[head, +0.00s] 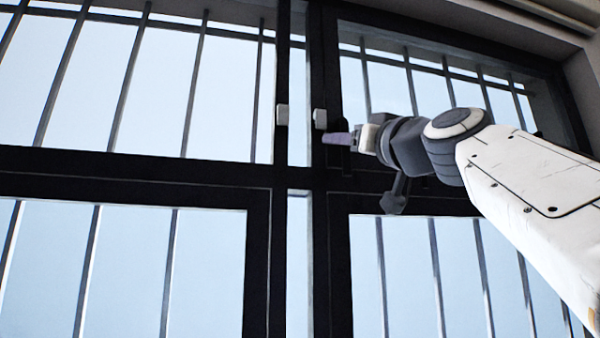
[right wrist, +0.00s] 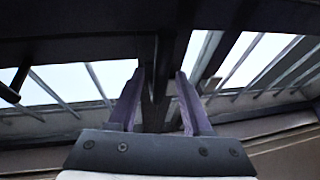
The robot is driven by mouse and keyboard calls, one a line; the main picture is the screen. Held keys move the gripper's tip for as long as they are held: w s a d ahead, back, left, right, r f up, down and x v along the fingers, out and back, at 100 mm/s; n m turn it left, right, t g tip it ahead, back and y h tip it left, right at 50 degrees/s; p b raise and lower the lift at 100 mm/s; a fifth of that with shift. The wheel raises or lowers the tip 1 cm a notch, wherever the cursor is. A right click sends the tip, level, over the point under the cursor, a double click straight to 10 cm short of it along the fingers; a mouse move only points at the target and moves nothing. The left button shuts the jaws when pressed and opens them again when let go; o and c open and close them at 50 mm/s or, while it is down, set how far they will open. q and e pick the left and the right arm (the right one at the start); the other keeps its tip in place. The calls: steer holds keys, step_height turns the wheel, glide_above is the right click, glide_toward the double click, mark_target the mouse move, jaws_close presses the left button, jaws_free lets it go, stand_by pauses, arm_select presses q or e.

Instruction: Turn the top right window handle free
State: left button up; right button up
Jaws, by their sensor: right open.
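Two small pale blocks sit on the uprights, a left one (head: 282,115) and a right one (head: 320,119) just above my fingertip. My left gripper is out of view.
The black window frame (head: 130,162) has a wide crossbar and upright bars behind the panes. A dark lever-like piece (right wrist: 12,86) shows at the left of the right wrist view. The wall edge (head: 588,75) is at the far right.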

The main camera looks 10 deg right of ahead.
jaws_close()
stand_by(1.4)
